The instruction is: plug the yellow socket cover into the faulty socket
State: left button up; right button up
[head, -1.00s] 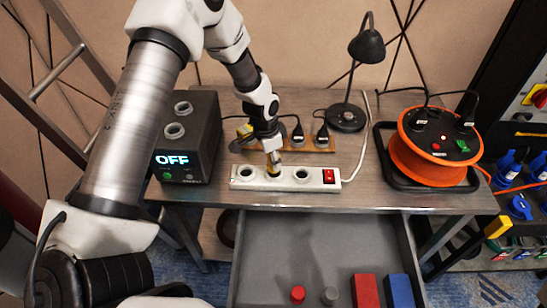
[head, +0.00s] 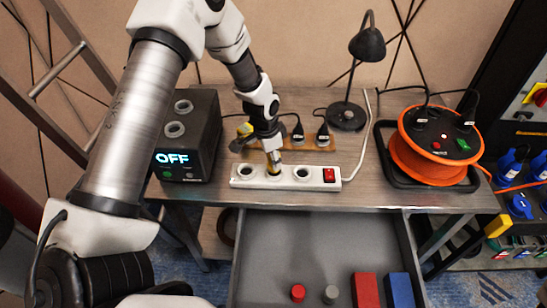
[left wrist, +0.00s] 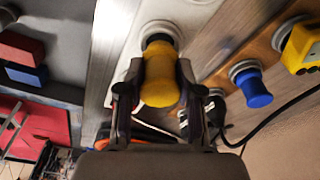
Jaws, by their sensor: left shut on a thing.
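My left gripper (head: 273,158) is shut on the yellow socket cover (left wrist: 160,82), between its two dark fingers. In the left wrist view, the cover's black end points at a round socket of the white power strip (head: 326,186). The end meets or enters that socket; how deep I cannot tell. In the head view, this is the strip's middle socket, partly hidden by the gripper. The left socket (head: 245,171) and right socket (head: 303,174) look empty. My right gripper is not in view.
Behind the strip is a wooden socket bar with black plugs (head: 298,132), a yellow plug (head: 245,130) and a blue plug (left wrist: 252,86). A black box (head: 188,140) reading OFF stands left, an orange cable reel (head: 432,170) right. An open drawer (head: 300,250) lies below.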

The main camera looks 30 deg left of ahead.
pick_arm(q)
jog(key=shift+f+b, duration=0.6)
jog(key=shift+f, duration=0.25)
jog(key=o, duration=1.3)
jog(key=shift+o, duration=0.2)
notch_tip(320, 180, up, 6)
jog(key=p, duration=0.5)
jog(key=shift+r, duration=0.1)
